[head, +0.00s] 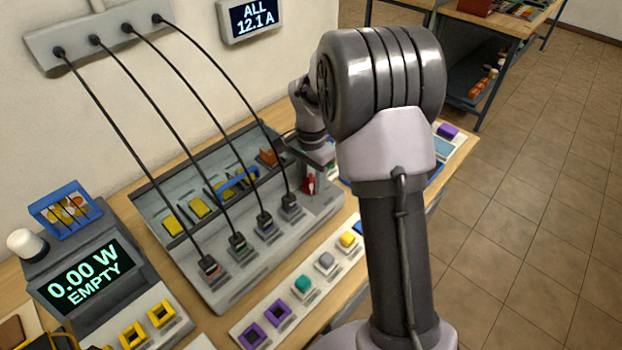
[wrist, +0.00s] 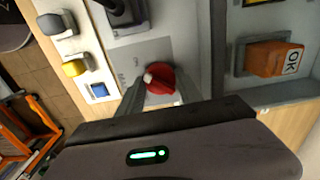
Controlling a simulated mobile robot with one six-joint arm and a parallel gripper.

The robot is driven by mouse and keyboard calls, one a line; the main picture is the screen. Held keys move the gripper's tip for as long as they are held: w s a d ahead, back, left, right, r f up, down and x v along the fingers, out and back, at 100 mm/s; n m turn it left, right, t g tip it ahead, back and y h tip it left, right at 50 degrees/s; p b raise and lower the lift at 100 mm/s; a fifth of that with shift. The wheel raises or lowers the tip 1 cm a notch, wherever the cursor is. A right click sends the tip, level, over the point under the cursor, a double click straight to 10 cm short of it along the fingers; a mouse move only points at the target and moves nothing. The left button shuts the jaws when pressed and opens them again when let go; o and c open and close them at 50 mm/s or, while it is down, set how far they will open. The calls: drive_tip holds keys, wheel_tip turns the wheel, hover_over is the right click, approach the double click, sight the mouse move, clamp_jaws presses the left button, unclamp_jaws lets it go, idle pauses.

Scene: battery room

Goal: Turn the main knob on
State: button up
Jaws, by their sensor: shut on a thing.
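The main knob (wrist: 162,82) is red with a small pale mark on its upper left side, on a grey panel plate in the wrist view. It also shows as a small red patch (head: 309,184) at the right end of the grey charging bench in the head view. My gripper (wrist: 160,92) is shut on the knob, one finger on each side. In the head view, my gripper (head: 317,172) is over that end of the bench, partly hidden by my arm.
Black cables run from a wall strip (head: 40,50) to plugs on the bench (head: 215,295). A display (head: 90,278) reads 0.00 W EMPTY; a wall display (head: 250,18) reads ALL 12.1 A. A row of coloured blocks (head: 303,285) lies in front. An orange block marked OK (wrist: 272,58) sits right of the knob.

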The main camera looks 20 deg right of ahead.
sight(311, 179)
drive_tip(key=shift+m, duration=0.3)
drive_tip(key=o, duration=1.4)
drive_tip(key=shift+c, duration=0.2)
wheel_tip(311, 179, up, 18)
drive_tip(key=p, duration=0.6)
drive_tip(key=shift+f, duration=0.25)
